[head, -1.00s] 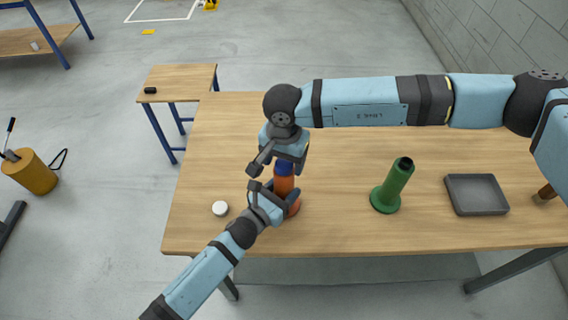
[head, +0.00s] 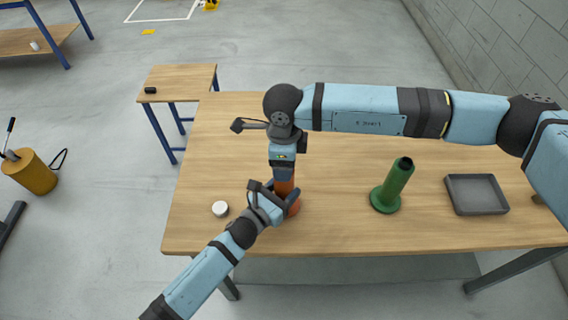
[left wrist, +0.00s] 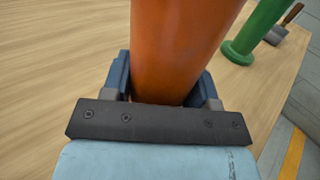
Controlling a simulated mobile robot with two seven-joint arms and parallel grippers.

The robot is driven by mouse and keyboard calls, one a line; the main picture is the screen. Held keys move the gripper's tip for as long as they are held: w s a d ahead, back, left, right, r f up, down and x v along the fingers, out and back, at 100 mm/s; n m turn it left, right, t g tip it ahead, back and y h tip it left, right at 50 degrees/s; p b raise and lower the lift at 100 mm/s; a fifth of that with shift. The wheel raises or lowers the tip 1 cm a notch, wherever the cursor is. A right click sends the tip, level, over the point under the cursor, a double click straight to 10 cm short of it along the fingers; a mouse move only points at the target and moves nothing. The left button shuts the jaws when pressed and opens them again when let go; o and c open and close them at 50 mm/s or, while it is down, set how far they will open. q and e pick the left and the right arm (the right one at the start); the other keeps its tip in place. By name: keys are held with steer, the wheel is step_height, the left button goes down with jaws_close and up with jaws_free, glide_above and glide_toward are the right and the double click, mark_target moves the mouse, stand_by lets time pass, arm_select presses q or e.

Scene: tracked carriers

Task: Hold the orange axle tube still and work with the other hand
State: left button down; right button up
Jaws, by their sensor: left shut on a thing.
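The orange axle tube (head: 284,187) stands upright on the wooden workbench near its front left part, with a wider orange foot. My left gripper (head: 277,196) is shut around its lower part; the left wrist view shows the tube (left wrist: 182,40) between both fingers (left wrist: 164,88). My right gripper (head: 283,172) points down over the tube's top end. Its wrist hides the top and the blue part seen there earlier. I cannot tell whether its fingers are open or shut, or whether they touch anything.
A green flanged tube (head: 392,186) and a grey tray (head: 476,194) are to the right on the workbench (head: 340,230). A white round disc (head: 220,209) lies left of my left gripper. My right arm crosses above the bench. The bench's back left is clear.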

steer(key=m, duration=1.1)
steer(key=shift+c, duration=0.5)
steer(key=c, duration=0.6)
steer(key=n, duration=0.3)
steer(key=shift+c, duration=0.2)
steer(key=n, duration=0.4)
steer(key=shift+n, duration=1.4)
